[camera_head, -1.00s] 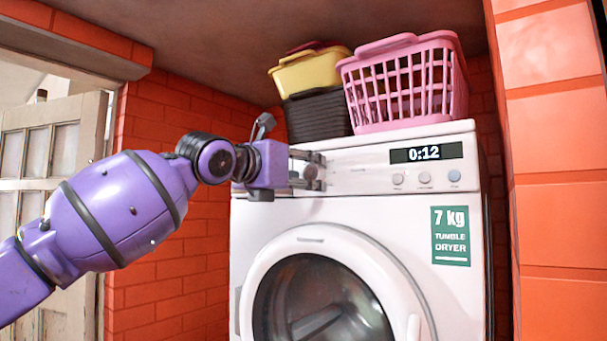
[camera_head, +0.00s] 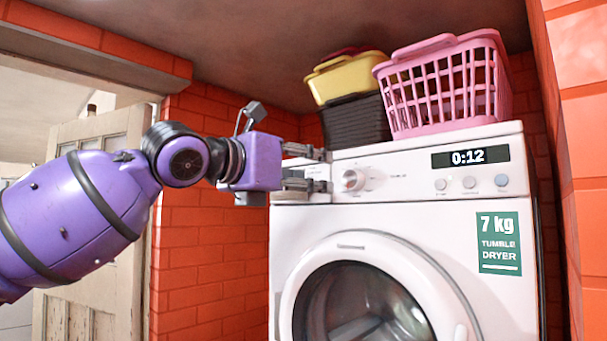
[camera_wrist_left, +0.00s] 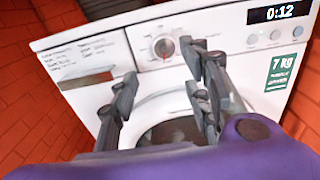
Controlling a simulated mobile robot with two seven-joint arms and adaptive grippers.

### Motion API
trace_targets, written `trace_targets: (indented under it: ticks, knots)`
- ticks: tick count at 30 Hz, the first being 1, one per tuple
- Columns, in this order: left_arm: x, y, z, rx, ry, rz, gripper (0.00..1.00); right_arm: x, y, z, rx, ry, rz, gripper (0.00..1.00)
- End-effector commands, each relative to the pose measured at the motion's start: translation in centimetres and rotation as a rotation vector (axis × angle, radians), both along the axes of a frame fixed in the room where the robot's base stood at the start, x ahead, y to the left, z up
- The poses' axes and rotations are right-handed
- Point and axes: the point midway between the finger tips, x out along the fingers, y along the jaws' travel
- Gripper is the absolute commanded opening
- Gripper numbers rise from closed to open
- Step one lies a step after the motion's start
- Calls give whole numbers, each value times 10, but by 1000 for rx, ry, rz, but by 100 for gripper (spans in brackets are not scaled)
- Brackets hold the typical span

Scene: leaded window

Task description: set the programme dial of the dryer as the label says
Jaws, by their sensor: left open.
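The white tumble dryer (camera_head: 420,218) stands ahead, its round door low on the front. Its programme dial (camera_head: 353,180) is a pale knob on the upper panel, also in the left wrist view (camera_wrist_left: 164,47), where a red mark shows on it. Small marks ring the dial, too small to read. My left gripper (camera_head: 322,171) is open and empty, just left of the dial and apart from it. In the left wrist view its fingers (camera_wrist_left: 160,85) lie below the dial. Small printed text (camera_wrist_left: 82,50) is at the panel's left, unreadable here. My right gripper is not in view.
The display (camera_head: 470,157) reads 0:12, with several buttons (camera_head: 470,183) below it. A pink basket (camera_head: 450,85) and yellow and dark baskets (camera_head: 345,80) stand on top. Brick walls flank the dryer closely; a door (camera_head: 95,220) is at left.

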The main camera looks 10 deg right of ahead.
Motion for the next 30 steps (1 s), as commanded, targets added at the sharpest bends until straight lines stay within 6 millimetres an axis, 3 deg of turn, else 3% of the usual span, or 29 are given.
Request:
trace_targets:
  ticks: [13, 17, 20, 25, 30]
  knots:
    - [-5, 7, -2, 1, 2, 1, 44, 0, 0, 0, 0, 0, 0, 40]
    - [6, 7, -25, -27, 60, 4, 44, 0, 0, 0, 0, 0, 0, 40]
    - [28, 8, -74, -95, 185, 15, 44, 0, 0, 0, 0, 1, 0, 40]
    - [65, 18, -207, -309, 520, 62, 44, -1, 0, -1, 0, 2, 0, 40]
    - [75, 38, -347, -575, 869, 145, 44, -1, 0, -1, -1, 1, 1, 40]
